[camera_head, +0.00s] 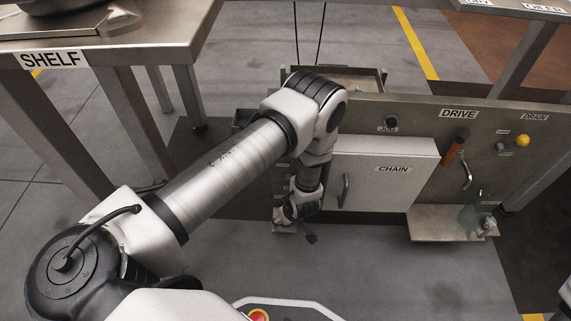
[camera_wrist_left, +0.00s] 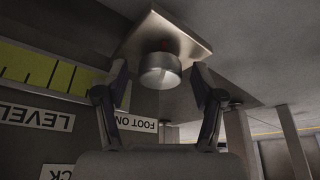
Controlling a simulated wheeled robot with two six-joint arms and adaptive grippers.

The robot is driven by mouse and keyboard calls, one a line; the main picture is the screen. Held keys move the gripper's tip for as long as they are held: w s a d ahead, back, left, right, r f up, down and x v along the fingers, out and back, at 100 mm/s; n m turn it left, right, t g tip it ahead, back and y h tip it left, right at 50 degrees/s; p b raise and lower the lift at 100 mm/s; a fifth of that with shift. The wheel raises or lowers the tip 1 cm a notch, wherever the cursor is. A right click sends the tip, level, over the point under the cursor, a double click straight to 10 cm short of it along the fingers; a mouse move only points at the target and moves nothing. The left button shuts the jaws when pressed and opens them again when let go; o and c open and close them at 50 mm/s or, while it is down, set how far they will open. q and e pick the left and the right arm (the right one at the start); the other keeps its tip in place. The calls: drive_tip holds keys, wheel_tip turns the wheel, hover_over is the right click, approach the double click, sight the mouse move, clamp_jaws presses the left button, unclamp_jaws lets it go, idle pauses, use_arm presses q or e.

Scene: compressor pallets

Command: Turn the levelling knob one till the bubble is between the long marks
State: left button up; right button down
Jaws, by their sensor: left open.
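The levelling knob (camera_wrist_left: 160,68) is a short round metal cylinder on a square metal plate (camera_wrist_left: 190,38) in the left wrist view. My left gripper (camera_wrist_left: 159,84) is open, with one finger on each side of the knob and gaps showing; I cannot tell whether the tips reach fully past it. The level (camera_wrist_left: 40,70) is a yellow-green strip with dark marks, cut off at the left edge. I cannot make out a bubble. In the head view my left gripper (camera_head: 298,212) is low at the panel's left end, and my arm hides the knob. My right gripper is not in view.
Upside-down LEVEL (camera_wrist_left: 35,116) and FOOT labels (camera_wrist_left: 137,124) sit beside the gripper. A SHELF table (camera_head: 140,45) stands at left. The floor in front is mostly clear.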

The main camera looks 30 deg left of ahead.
use_arm(q)
drive_tip(key=shift+r, duration=0.1)
drive_tip(key=shift+c, duration=0.4)
drive_tip(key=c, duration=1.1)
drive_tip(key=shift+o, duration=0.2)
drive_tip(key=m+p, duration=0.2)
drive_tip(key=shift+s+r+t+p, duration=0.2)
drive_tip(key=shift+t+p, duration=0.15)
drive_tip(key=shift+t, duration=0.05)
drive_tip(key=m+p, duration=0.2)
drive_tip(key=shift+m+t+h, duration=0.3)
drive_tip(key=shift+h, duration=0.1)
drive_tip(key=shift+a+m+t+h+p, duration=0.1)
drive_tip(key=shift+m+t+h+p, duration=0.25)
drive_tip(key=shift+m+p, duration=0.8)
drive_tip(key=shift+f+m+t+h+p, duration=0.15)
drive_tip(key=shift+m+h+p, duration=0.15)
drive_tip(key=shift+m, duration=0.5)
drive_tip(key=shift+f+m+t+h+p, duration=0.1)
drive_tip(key=shift+m+h+p, duration=0.15)
drive_tip(key=shift+m, duration=0.5)
